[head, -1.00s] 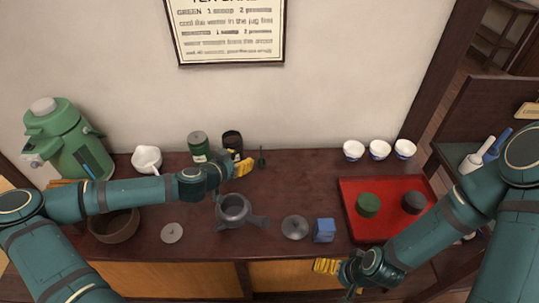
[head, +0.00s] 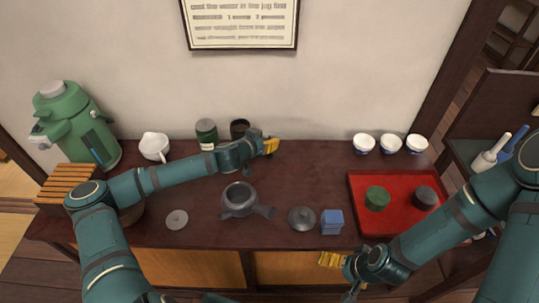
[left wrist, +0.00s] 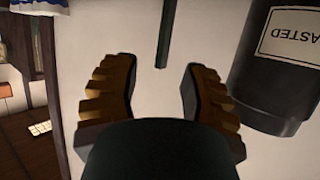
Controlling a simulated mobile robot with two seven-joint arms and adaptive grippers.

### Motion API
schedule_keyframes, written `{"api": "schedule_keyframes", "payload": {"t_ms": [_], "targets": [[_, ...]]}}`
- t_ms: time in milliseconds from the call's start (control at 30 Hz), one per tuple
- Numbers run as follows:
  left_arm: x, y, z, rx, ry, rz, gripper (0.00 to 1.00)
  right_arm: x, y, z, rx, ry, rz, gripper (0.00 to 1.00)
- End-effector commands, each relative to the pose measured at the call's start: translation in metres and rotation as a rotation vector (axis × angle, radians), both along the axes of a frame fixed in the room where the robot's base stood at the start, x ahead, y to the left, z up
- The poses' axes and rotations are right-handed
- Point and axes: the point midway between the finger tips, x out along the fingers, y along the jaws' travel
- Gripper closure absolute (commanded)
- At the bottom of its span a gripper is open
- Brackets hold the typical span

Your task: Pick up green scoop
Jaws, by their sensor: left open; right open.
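The green scoop shows in the left wrist view as a thin green handle (left wrist: 163,38). Its end lies just ahead of the gap between my left fingers, apart from both. In the head view I cannot make it out behind my left gripper (head: 270,147). My left gripper is open and empty at the back of the counter, right of the dark canister (head: 239,129); its fingers also show in the left wrist view (left wrist: 160,88). The canister, with a label reading "ASTED", stands close to one finger there (left wrist: 275,85). My right gripper (head: 341,274) is open at the counter's front edge.
A green canister (head: 206,132) stands left of the dark one.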

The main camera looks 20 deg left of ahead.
Motion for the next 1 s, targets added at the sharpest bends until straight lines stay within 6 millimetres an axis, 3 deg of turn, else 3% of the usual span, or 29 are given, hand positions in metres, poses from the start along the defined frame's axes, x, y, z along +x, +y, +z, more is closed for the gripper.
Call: {"api": "schedule_keyframes", "payload": {"t_ms": [200,500,633,1000], "targets": [[0.020,-0.006,-0.011,-0.002,0.001,0.000,0.56,0.001,0.000,-0.007,0.000,-0.003,-0.001,0.00],[0.023,-0.007,-0.011,0.000,0.001,0.000,0.53,0.001,0.000,-0.006,0.000,-0.004,-0.001,0.00],[0.023,-0.007,-0.011,0.000,0.001,0.000,0.99,0.001,0.000,-0.006,0.000,-0.004,-0.001,0.00],[0.023,-0.007,-0.011,0.001,0.001,0.000,1.00,0.001,0.000,-0.006,0.000,-0.003,-0.001,0.00]]}}
